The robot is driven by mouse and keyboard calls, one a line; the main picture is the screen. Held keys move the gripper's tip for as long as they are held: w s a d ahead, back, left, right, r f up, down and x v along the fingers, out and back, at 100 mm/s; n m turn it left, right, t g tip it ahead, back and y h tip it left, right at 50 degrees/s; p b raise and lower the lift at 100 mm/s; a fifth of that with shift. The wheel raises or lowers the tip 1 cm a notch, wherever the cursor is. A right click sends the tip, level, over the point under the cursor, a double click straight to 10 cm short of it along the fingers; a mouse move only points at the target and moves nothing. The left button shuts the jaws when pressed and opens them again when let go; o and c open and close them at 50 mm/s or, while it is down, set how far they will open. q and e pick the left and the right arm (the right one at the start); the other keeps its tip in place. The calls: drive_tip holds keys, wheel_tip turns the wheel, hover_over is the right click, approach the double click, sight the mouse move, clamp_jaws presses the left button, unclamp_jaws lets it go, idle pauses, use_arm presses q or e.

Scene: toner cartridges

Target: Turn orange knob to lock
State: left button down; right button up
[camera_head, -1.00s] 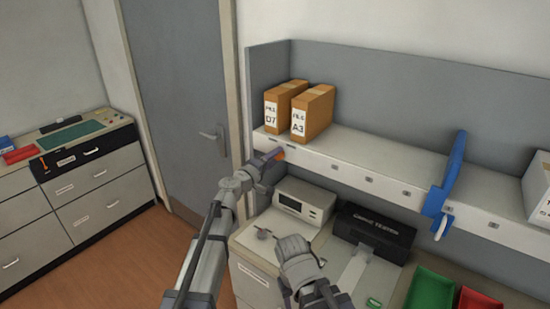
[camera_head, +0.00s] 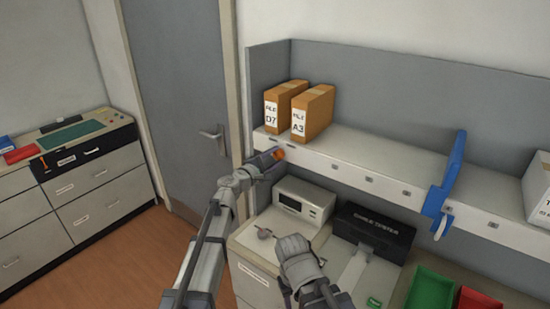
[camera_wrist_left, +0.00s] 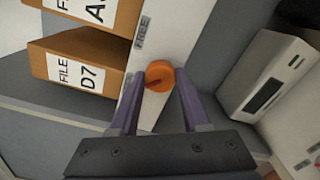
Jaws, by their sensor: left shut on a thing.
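The orange knob (camera_head: 279,154) sits on the front face of the white shelf, below the two file boxes. In the left wrist view the round orange knob (camera_wrist_left: 159,76) lies between the two finger tips, with a dark slot on it. My left gripper (camera_head: 271,159) reaches it from the left and is shut on it; in the left wrist view its fingers (camera_wrist_left: 158,98) stand on either side of the knob. My right gripper (camera_head: 330,293) is low in the head view, over the bench; its fingers are not clear.
File boxes D7 (camera_head: 279,106) and A3 (camera_head: 312,112) stand on the shelf (camera_head: 378,158) above the knob. A blue bracket (camera_head: 447,186) hangs at right. Below are a white device (camera_head: 304,200), a black cable tester (camera_head: 374,234) and a green tray (camera_head: 430,290).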

idle(0.4)
use_arm(q)
drive_tip(key=shift+c, duration=1.8)
unclamp_jaws()
drive_tip(key=v, duration=0.8)
drive_tip(key=shift+w, duration=0.1)
